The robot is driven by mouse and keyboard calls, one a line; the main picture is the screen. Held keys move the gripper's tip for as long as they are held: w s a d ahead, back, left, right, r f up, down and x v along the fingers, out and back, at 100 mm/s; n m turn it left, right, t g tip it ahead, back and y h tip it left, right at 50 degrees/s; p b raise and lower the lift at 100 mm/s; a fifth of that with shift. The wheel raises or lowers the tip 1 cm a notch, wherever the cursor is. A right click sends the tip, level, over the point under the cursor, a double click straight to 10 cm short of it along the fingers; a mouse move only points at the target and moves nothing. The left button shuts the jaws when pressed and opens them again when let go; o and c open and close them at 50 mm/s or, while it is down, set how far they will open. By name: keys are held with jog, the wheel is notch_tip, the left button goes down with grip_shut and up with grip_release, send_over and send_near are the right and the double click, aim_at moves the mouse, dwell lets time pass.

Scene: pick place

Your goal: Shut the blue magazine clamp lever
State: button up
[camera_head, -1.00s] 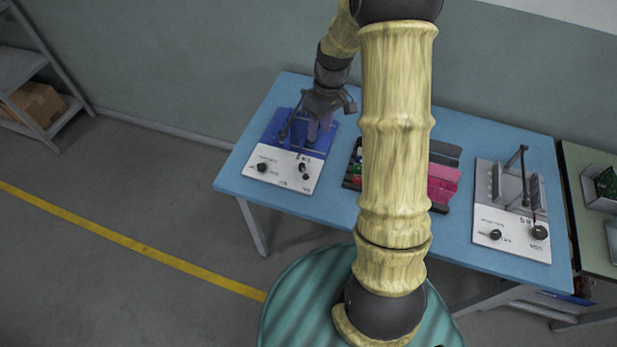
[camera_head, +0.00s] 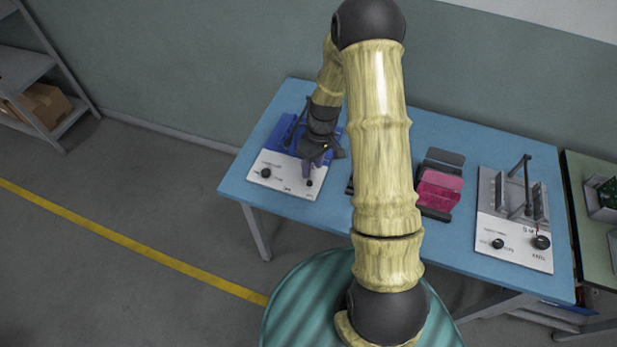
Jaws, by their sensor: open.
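The blue magazine fixture (camera_head: 277,133) stands at the left end of the blue table, with a white front panel (camera_head: 283,176) carrying black knobs. A dark upright lever (camera_head: 305,108) shows at its back, partly behind my arm. My gripper (camera_head: 318,160) is over the right front part of the fixture, pointing down, its fingers near the panel's right knob. It is open, and I see nothing between the fingers. My wrist hides the right part of the blue fixture, so I cannot tell whether the gripper touches it.
A similar grey fixture (camera_head: 514,205) with a raised lever stands at the table's right. A greenish table (camera_head: 580,185) adjoins at right.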

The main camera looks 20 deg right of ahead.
aim_at(308, 181)
jog(key=f, duration=0.3)
jog(key=a+f, duration=0.1)
jog(key=f, duration=0.1)
jog(key=shift+s+a+p, duration=0.1)
jog(key=shift+s+p, duration=0.2)
jog(key=shift+d+f, duration=0.35)
jog(key=shift+f, duration=0.15)
jog(key=shift+s, duration=0.1)
jog(key=shift+a, duration=0.1)
jog(key=shift+c, duration=0.2)
